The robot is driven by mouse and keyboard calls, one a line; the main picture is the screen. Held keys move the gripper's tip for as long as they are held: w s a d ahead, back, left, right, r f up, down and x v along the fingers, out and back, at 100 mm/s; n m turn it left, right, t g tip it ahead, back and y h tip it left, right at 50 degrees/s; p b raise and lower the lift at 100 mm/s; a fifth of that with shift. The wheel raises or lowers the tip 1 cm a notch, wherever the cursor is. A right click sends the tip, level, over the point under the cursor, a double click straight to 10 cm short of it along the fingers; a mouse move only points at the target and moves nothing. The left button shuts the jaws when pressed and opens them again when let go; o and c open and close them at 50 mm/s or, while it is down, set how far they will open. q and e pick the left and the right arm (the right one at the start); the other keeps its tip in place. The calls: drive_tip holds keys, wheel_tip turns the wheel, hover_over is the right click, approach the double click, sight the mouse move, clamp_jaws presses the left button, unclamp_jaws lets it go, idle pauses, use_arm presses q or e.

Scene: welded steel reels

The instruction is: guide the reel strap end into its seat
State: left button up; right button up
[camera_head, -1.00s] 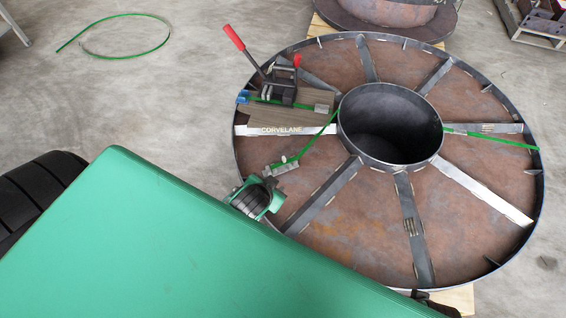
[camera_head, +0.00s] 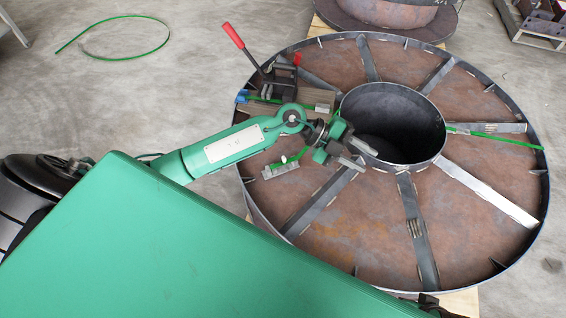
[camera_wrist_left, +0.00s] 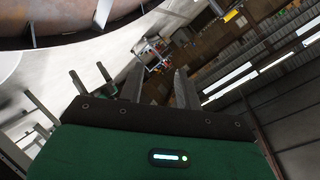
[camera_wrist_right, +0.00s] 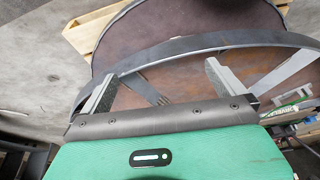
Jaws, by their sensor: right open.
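The steel reel (camera_head: 410,215) lies flat with spokes around a dark open hub (camera_head: 395,120). A thin green strap (camera_head: 500,139) runs right from the hub to the rim. Another green piece (camera_head: 301,155) ends by a small grey block (camera_head: 281,171) on the left; my arm partly covers this stretch. My left gripper (camera_head: 367,161) is open and empty above the reel, beside the hub's lower left edge. Its spread fingers also show in the left wrist view (camera_wrist_left: 160,80). My right gripper (camera_wrist_right: 158,78) is open and empty in the right wrist view, with the reel rim beyond it.
A tensioner with a red-tipped lever (camera_head: 234,36) stands on the reel's upper left, near a strap's blue end (camera_head: 242,97). A loose green strap loop (camera_head: 112,52) lies on the floor. A second reel (camera_head: 388,22) stands behind. Floor at upper left is mostly clear.

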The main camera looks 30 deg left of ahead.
use_arm(q)
drive_tip(key=w+a+f+g+y, duration=0.1)
drive_tip(key=a+f+g+y, duration=0.1)
drive_tip(key=a+f+y, duration=0.4)
drive_tip(key=n+y+b, duration=0.2)
drive_tip(key=y, duration=0.6)
hover_over(284, 157)
drive_tip(key=f, duration=0.9)
drive_tip(key=shift+s+d+f, duration=0.1)
drive_tip(key=shift+d+f, duration=0.05)
drive_tip(key=shift+d, duration=0.2)
drive_tip(key=f, duration=0.3)
drive_tip(key=shift+a+f+b, duration=0.3)
drive_tip(key=shift+f, duration=0.6)
clamp_jaws()
use_arm(e)
drive_tip(key=r, duration=0.1)
drive_tip(key=a+r+t, duration=0.1)
drive_tip(key=r, duration=0.1)
drive_tip(key=shift+a+r+y, duration=0.2)
drive_tip(key=shift+y, duration=0.1)
